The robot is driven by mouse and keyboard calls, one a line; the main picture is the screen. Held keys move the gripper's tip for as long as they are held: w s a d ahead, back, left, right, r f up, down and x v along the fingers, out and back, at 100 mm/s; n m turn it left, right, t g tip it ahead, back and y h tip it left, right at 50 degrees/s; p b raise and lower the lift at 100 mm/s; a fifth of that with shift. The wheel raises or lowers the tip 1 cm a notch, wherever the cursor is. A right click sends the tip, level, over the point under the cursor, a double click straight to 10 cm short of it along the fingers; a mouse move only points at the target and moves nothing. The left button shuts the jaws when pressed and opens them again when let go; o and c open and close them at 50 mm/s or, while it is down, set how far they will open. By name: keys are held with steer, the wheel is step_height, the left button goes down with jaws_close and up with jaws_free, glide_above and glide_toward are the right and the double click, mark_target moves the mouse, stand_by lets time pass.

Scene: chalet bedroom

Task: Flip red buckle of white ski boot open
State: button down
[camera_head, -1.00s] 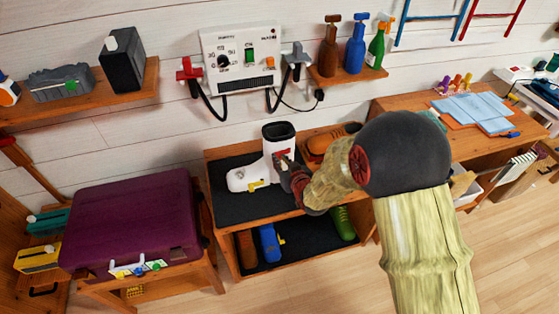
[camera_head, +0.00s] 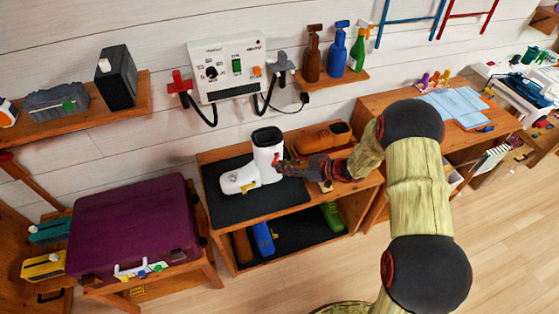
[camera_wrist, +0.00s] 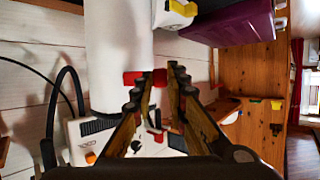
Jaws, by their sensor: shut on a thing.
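The white ski boot (camera_head: 265,171) stands upright on the black mat (camera_head: 262,206) on top of the wooden shelf unit. Its red buckle (camera_head: 276,160) is on the right side of the shaft. It also shows in the wrist view (camera_wrist: 132,78) against the white shaft. A yellow buckle (camera_head: 249,188) is lower on the boot. My gripper (camera_head: 281,165) reaches in from the right, its tips at the red buckle. In the wrist view its fingers (camera_wrist: 162,73) close on a red part of the buckle. The fingers partly hide the buckle, so its exact angle is unclear.
The wall panel (camera_head: 228,68) with cables hangs behind the boot. A purple suitcase (camera_head: 135,225) stands at left. Open floor (camera_head: 340,275) lies in front.

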steer(key=shift+w+d+n+g+y+p, duration=0.2)
steer(key=shift+d+n+g+y+p, duration=0.1)
steer(key=shift+d+n+g+p, duration=0.25)
steer(key=shift+w+d+n+g+y+p, duration=0.2)
steer(key=shift+n+g+y+p, duration=0.15)
steer(key=shift+n+g, duration=0.35)
steer(key=shift+s, duration=0.1)
steer(key=c, duration=1.8)
jaws_free()
steer(key=shift+o, duration=0.2)
steer(key=v, duration=1.2)
